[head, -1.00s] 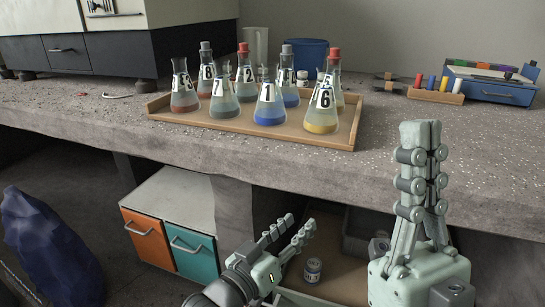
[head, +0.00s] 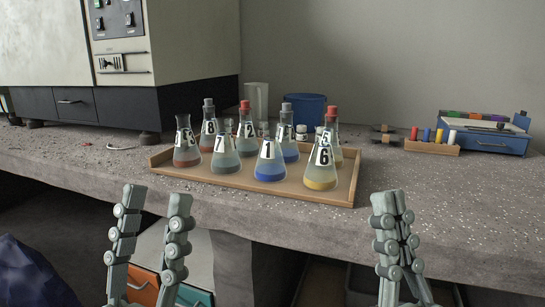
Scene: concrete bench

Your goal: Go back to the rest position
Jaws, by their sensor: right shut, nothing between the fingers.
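My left gripper (head: 152,200) is upright in front of the bench's front edge, at the lower left of the head view. Its two fingers are apart with nothing between them. My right gripper (head: 391,198) is upright at the lower right, also in front of the bench. Its fingers are together and hold nothing. Both grippers stand clear of the wooden tray (head: 255,188) and its flasks.
The tray on the concrete bench (head: 440,205) holds several numbered flasks, among them a blue one (head: 269,165) and a yellow one (head: 321,170). A blue case (head: 490,142) and a vial rack (head: 432,147) stand at right. Orange and teal drawers are below.

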